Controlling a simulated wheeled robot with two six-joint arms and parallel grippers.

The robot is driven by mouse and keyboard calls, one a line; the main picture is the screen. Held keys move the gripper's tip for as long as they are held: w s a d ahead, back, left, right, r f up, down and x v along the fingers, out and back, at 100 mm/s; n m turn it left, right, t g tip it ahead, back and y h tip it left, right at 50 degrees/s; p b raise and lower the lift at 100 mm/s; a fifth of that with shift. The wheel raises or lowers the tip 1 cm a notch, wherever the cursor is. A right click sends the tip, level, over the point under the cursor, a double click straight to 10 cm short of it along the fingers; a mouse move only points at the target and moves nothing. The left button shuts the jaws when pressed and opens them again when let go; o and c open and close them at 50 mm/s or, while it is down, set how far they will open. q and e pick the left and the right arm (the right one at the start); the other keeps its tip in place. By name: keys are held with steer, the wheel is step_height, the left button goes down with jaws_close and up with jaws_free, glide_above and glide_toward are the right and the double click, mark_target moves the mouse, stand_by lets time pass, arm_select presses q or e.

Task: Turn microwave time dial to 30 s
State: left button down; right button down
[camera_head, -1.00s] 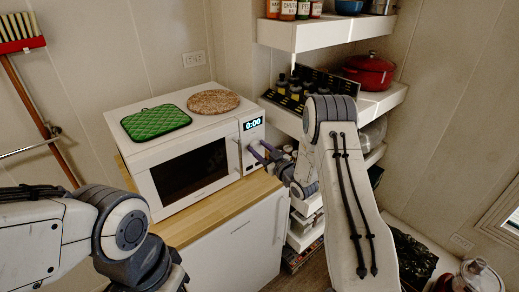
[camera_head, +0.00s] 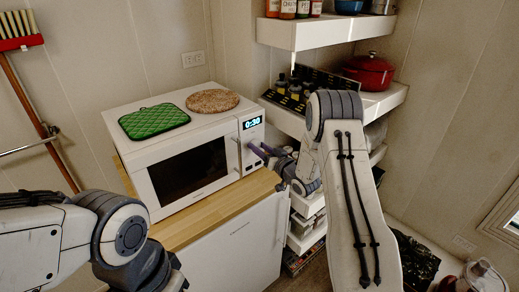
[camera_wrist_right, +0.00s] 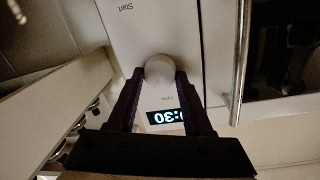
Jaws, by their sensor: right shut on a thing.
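The white microwave (camera_head: 165,143) stands on a wooden counter, and its lit display (camera_head: 252,123) reads 0:30. In the right wrist view the display (camera_wrist_right: 165,117) appears upside down, partly covered by a finger. The round pale time dial (camera_wrist_right: 159,69) sits between the purple fingers of my right gripper (camera_wrist_right: 158,75), which is shut on it. In the head view my right gripper (camera_head: 259,151) reaches the control panel from the right and hides the dial. My left arm shows at the lower left, and its gripper fingers are out of view.
A green pot holder (camera_head: 154,121) and a round cork mat (camera_head: 212,100) lie on the microwave. The door handle (camera_wrist_right: 240,65) runs close beside my right gripper. Shelves with bottles and a red pot (camera_head: 369,71) stand behind my right arm.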

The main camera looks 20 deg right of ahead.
stand_by(0.4)
steer(key=shift+c, duration=1.6)
jaws_free()
steer(key=b+v, duration=0.3)
steer(key=v, duration=0.7)
steer(key=shift+s, duration=0.25)
steer(key=shift+d, duration=0.15)
